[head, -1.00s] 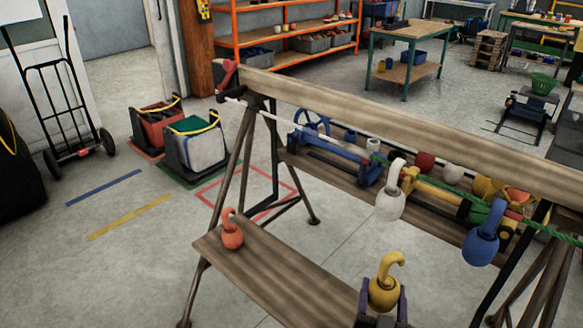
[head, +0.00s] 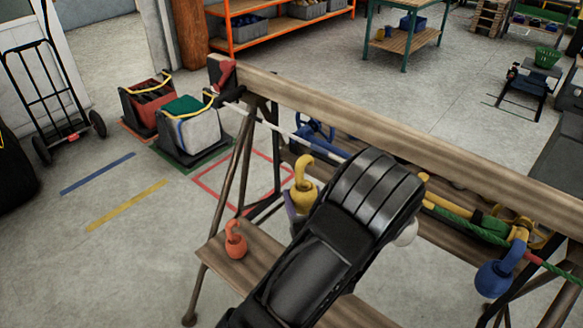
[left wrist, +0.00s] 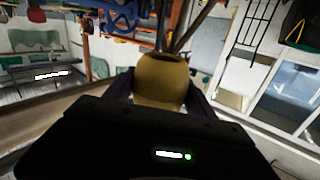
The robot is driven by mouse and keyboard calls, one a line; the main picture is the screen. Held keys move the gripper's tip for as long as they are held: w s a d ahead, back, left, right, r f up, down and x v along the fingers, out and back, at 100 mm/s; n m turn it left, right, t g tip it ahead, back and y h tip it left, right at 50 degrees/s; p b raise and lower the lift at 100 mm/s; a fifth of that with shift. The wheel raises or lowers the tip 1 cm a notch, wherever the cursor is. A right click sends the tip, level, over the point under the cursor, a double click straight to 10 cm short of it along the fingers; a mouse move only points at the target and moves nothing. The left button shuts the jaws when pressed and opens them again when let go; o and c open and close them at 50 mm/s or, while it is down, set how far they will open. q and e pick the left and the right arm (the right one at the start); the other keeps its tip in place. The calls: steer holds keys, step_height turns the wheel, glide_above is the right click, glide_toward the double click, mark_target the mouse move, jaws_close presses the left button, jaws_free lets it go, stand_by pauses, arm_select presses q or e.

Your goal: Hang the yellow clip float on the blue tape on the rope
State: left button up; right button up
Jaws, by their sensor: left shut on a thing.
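The yellow clip float (head: 303,196) is upright with its hook at the top, in my left gripper (head: 292,206), which is shut on it. In the left wrist view the float's rounded body (left wrist: 162,82) sits between the dark fingers. In the head view the hook shows just below the rope (head: 283,127), apparently apart from it. The rope is pale at the left and green at the right, with a red mark near the blue float (head: 495,278). My right gripper is not in view.
A wooden beam (head: 310,105) runs above the rope. An orange float (head: 236,240) stands on the lower plank (head: 238,266). A white float (head: 408,234) is mostly hidden behind my arm. Two bins stand on the floor at the left.

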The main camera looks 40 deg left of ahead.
arm_select(q)
steer(key=shift+a+r, duration=0.3)
steer(key=shift+a, duration=0.3)
steer(key=shift+a+r, duration=0.25)
steer(key=shift+a, duration=0.3)
steer(key=shift+d, duration=0.1)
steer(key=shift+w, duration=0.1)
steer(key=w+f+b, duration=0.2)
steer(key=w+b, duration=0.1)
steer(key=w, duration=0.5)
steer(key=shift+w+f, duration=0.35)
steer(key=shift+f, duration=0.05)
steer(key=o, duration=1.5)
